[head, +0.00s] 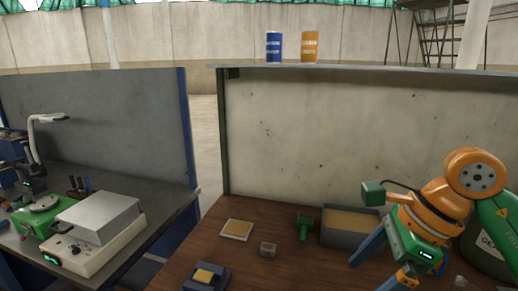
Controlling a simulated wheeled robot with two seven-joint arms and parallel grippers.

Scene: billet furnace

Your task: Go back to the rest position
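My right gripper (364,277) is at the lower right, on an orange and green arm that comes in from the right edge. Its two blue fingers point down and left over the brown table (230,257) and are spread apart. I see nothing between them. The fingers are beside the right end of a grey tray (337,241) with a tan inside, and the arm hides part of it. My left gripper is not in view.
On the brown table are a pale square plate (238,229), a small box (268,249), a green piece (304,228) and a dark blue block (198,285). A grey drum (485,250) stands behind my arm. A left bench (165,215) holds equipment.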

